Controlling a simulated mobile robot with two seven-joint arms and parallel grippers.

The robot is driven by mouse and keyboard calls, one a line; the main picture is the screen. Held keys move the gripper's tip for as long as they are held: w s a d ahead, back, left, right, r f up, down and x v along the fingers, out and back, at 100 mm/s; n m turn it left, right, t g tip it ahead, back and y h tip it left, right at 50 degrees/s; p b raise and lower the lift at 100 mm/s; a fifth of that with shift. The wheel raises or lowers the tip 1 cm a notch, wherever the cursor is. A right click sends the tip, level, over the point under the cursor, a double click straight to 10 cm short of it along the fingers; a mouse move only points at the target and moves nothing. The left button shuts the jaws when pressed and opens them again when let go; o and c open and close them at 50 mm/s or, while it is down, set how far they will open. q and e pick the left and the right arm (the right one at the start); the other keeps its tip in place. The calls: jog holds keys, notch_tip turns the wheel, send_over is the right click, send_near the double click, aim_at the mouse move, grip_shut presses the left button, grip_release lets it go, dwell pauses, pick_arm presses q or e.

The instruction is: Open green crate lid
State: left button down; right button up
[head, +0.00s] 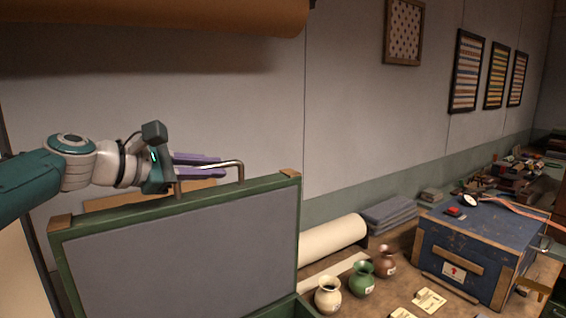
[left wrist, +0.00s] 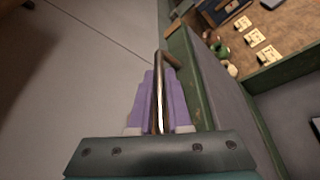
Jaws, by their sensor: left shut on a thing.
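The green crate lid (head: 190,235) stands raised, nearly upright, in the head view, with a grey inner panel, a green frame and tan corners. A metal bar handle (head: 240,170) sits on its top edge. My left gripper (head: 222,167) is at that edge with its purple fingers around the handle. In the left wrist view the fingers (left wrist: 158,105) are shut on the handle (left wrist: 159,90), which runs between them. The lid's green edge (left wrist: 190,75) runs beside the fingers. Only a little of the crate body (head: 290,309) shows below the lid. My right gripper is not in view.
A cream vase (head: 328,295), a green vase (head: 362,280) and a brown vase (head: 385,262) stand right of the lid. A blue chest (head: 470,245) is farther right. A paper roll (head: 332,243) lies by the wall. The wall (head: 345,110) is behind the lid.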

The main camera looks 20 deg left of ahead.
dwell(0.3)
pick_arm(q)
jog(key=c, duration=0.9)
grip_release()
jog(key=shift+o, duration=0.2)
jog(key=shift+s+a+r, duration=0.1)
jog(key=shift+s+a, duration=0.15)
jog(key=shift+s, duration=0.2)
jog(key=v, duration=0.8)
jog(key=shift+s, duration=0.4)
jog(key=shift+a+r, duration=0.1)
